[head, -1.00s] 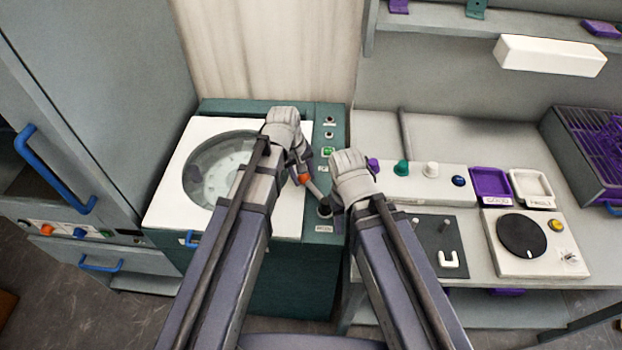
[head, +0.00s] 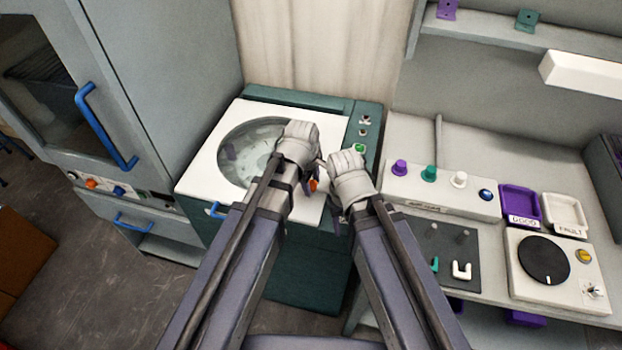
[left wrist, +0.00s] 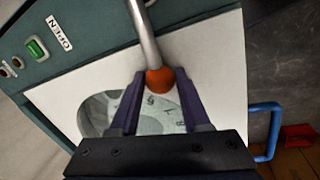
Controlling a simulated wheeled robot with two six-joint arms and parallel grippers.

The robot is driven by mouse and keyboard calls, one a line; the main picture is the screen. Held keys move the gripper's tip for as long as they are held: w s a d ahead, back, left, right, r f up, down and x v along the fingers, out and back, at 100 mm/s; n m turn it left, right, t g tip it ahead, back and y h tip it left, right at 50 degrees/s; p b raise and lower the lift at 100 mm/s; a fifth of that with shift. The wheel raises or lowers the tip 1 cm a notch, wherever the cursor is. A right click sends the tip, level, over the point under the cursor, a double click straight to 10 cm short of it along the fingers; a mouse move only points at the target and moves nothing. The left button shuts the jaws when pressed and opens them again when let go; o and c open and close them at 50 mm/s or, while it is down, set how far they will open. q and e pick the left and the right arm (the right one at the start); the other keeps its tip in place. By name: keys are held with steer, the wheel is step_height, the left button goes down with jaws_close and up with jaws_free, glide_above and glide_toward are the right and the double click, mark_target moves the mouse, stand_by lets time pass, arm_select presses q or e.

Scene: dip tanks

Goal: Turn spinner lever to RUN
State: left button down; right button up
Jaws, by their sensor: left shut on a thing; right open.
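The spinner (head: 295,238) is a teal cabinet with a white top and a round clear window (head: 236,165). Its lever is a metal rod (left wrist: 144,35) with an orange knob (left wrist: 160,79); the knob also shows in the head view (head: 313,185). My left gripper (left wrist: 156,84) is shut on the knob, with one dark finger on each side, above the white top. My right gripper (head: 338,207) is open beside it, over the spinner's right edge; its fingers are mostly hidden. The lever's base and its position label are hidden or out of frame.
A green button (left wrist: 36,49) labelled OPEN is on the teal panel. A grey cabinet with a blue handle (head: 105,130) stands left. On the right, a bench holds a row of knobs (head: 429,174), purple and white trays (head: 564,212) and a dial unit (head: 543,261).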

arm_select(q)
steer(key=shift+s+a+n, duration=0.1)
steer(key=shift+s+n, duration=0.4)
steer(key=shift+c, duration=1.9)
jaws_free()
steer(key=shift+r, duration=0.15)
arm_select(e)
steer(key=shift+r, duration=0.15)
